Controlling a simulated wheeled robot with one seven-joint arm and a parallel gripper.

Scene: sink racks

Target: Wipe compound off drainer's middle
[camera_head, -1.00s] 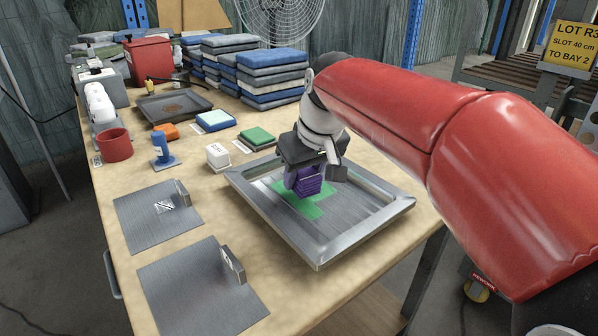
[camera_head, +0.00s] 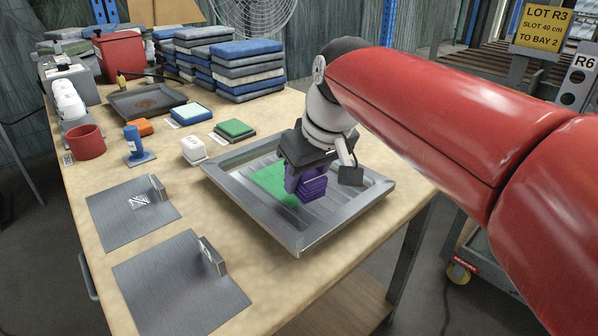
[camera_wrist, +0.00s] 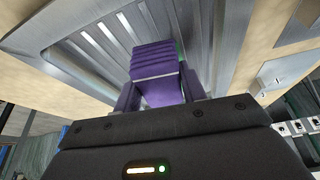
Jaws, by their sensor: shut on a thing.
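The drainer (camera_head: 225,183) is a grey metal tray with a raised rim and a ribbed floor, lying on the bench. A green patch of compound (camera_head: 268,180) covers part of its middle, left of my gripper and running up against it. My gripper (camera_head: 301,178) points down over the drainer's middle, shut on a purple ridged block (camera_head: 314,188). The block is low at the ribs; exact contact is hard to tell. In the wrist view the block (camera_wrist: 155,72) sits between the fingers, with the ribs (camera_wrist: 105,50) beyond and a sliver of green beside it.
Two metal plates with upright tabs (camera_head: 132,212) (camera_head: 180,285) lie at the front left. Folded cloth stacks (camera_head: 235,68) are at the back.

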